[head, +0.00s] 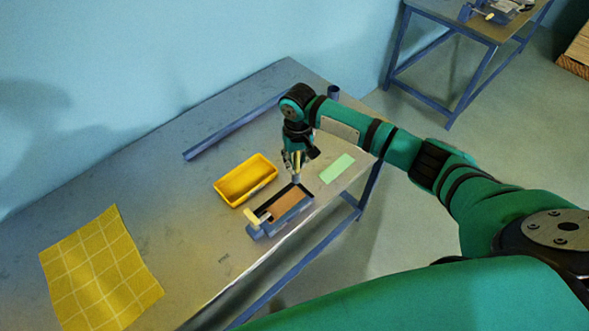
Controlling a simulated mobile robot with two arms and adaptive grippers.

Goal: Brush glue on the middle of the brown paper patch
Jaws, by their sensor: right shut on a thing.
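The brown paper patch (285,208) lies in a dark-edged grey holder near the table's front edge. My right gripper (294,166) is over the far end of this holder, pointing down. It is shut on a small, slim thing, likely the glue brush (296,179), of which only a short greyish lower part shows under the fingers. I cannot tell whether its tip touches the holder or the patch. No glue can be made out on the patch. My left gripper is not in view.
A yellow tray (240,181) stands left of the holder. A pale green sheet (337,168) lies to its right. A yellow gridded sheet (100,272) lies at the left of the table (185,230). A long grey bar (235,128) lies behind. The table between is clear.

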